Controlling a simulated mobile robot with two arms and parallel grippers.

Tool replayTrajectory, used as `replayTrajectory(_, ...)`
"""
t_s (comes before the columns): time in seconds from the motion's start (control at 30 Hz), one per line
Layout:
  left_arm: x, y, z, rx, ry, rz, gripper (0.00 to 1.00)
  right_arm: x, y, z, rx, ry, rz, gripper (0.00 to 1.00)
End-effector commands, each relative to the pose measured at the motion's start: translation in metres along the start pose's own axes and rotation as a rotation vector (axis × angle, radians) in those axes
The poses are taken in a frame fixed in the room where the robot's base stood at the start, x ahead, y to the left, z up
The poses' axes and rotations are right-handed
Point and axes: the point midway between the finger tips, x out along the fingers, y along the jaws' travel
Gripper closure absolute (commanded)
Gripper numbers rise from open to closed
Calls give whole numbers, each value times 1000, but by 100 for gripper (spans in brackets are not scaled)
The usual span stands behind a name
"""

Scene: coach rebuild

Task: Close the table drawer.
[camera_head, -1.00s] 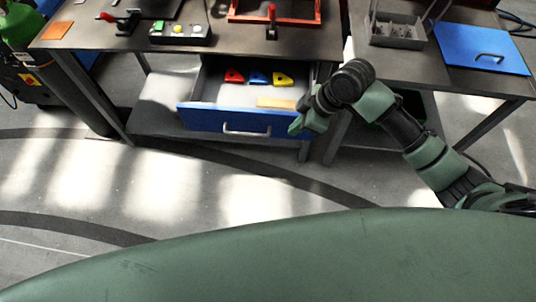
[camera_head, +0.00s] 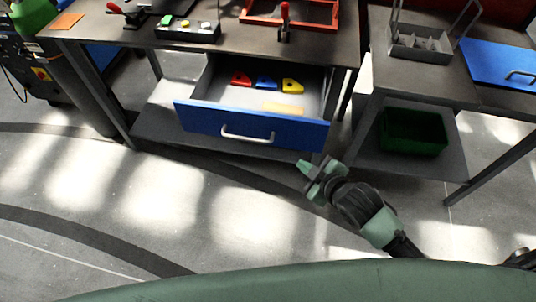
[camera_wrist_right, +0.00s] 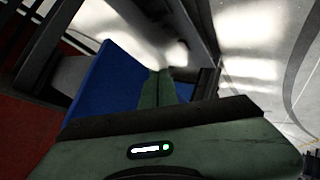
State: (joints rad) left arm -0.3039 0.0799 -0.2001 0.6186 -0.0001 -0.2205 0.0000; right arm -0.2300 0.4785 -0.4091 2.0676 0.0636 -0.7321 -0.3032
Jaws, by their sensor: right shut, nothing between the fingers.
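The table drawer (camera_head: 247,126) has a blue front with a pale bar handle and stands pulled out under the dark table (camera_head: 200,50). Inside it lie a red, a blue and a yellow piece and a flat tan block (camera_head: 283,108). My right gripper (camera_head: 304,166) is shut and empty, in front of the drawer's right end and low in the head view. In the right wrist view the shut fingers (camera_wrist_right: 159,86) show beside the blue drawer front (camera_wrist_right: 108,82); I cannot tell whether they touch it. My left gripper is not in view.
On the table are a button box (camera_head: 187,30), a red frame (camera_head: 262,20) and an orange square (camera_head: 66,21). The right table (camera_head: 420,80) holds a grey caddy and a blue panel, with a green bin (camera_head: 412,132) on its lower shelf. The floor ahead is clear.

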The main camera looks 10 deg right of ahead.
Motion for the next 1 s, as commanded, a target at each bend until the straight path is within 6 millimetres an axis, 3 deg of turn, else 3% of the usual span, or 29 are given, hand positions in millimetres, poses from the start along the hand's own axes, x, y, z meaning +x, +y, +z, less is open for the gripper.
replayTrajectory(0.03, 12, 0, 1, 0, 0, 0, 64, 3, -8, 7, -18, 25, 24, 100)
replayTrajectory(0.1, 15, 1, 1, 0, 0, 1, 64, 2, -8, 2, -62, 74, 55, 100)
replayTrajectory(0.47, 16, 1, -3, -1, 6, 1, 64, 3, -1, -41, -446, 407, 117, 100)
replayTrajectory(0.73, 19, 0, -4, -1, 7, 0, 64, -24, -16, -49, -818, 755, 128, 100)
replayTrajectory(1.0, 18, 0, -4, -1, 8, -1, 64, -40, -24, -48, -926, 886, 123, 100)
